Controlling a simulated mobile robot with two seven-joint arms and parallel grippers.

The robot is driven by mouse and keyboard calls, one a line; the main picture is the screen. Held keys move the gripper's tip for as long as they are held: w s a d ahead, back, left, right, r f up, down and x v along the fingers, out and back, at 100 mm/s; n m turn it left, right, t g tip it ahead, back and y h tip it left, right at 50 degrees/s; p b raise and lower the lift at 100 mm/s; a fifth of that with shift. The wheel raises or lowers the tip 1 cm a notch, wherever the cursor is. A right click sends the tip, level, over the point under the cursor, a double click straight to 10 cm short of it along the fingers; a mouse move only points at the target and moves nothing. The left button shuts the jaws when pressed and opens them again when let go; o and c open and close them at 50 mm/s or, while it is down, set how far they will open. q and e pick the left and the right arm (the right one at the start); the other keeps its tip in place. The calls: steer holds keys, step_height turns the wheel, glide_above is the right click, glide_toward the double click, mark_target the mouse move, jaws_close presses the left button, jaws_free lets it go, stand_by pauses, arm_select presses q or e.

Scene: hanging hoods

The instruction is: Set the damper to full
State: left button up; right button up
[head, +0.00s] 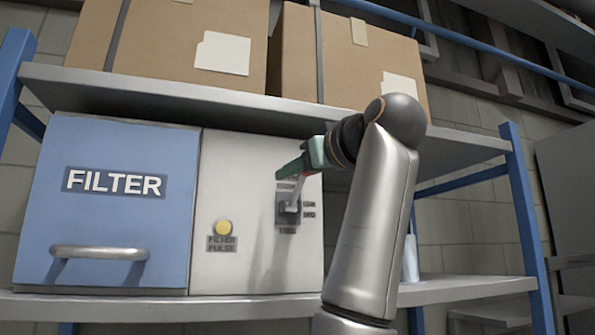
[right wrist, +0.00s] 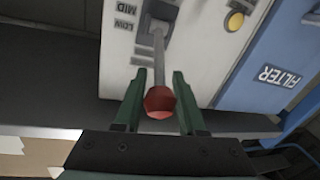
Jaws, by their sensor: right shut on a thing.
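The damper lever (head: 293,206) sits in a dark slot plate on the pale panel beside the filter door. Its stem (right wrist: 159,50) ends in a red knob (right wrist: 160,101) in the right wrist view. The lever points upward in the head view. My right gripper (head: 291,171) reaches it from the right, and its green fingers (right wrist: 154,103) are on either side of the knob, shut on it. The labels LOW and MID (right wrist: 131,18) read beside the slot; the lower label (head: 287,230) is too small to read. My left gripper is not in view.
A blue FILTER door (head: 120,215) with a bar handle (head: 100,253) is at the left. A yellow filter pulse button (head: 223,227) is on the panel. A shelf (head: 180,92) with cardboard boxes (head: 170,40) runs close above my gripper. A blue post (head: 527,220) stands to the right.

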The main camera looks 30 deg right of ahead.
jaws_close()
stand_by(0.9)
